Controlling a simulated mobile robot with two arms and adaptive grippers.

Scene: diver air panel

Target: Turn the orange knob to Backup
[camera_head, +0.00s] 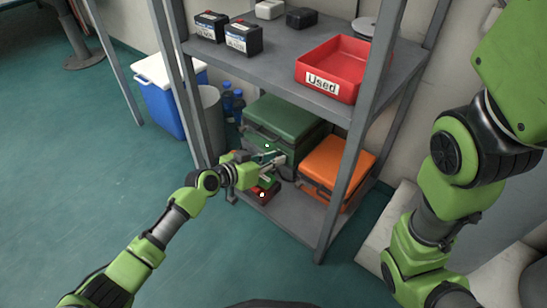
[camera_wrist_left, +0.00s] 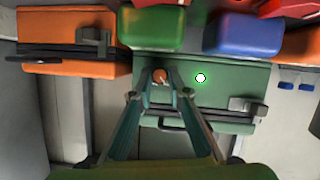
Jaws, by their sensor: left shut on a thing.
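The orange knob (camera_wrist_left: 160,76) is a small round piece on the green case in the left wrist view. A pale mark shows on its face. My left gripper (camera_wrist_left: 160,83) has its two fingertips on either side of the knob and is shut on it. In the head view my left gripper (camera_head: 275,160) reaches to the front of the green case (camera_head: 285,117) on the lower shelf, and the knob is hidden there. I cannot read a Backup label. My right gripper is not in view.
An orange case (camera_head: 338,162) sits right of the green one. A shelf post (camera_head: 355,125) stands in front. The upper shelf (camera_head: 283,58) holds a red "Used" tray (camera_head: 335,62) and black batteries (camera_head: 243,38). A blue cooler (camera_head: 165,98) stands left; open floor lies in front.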

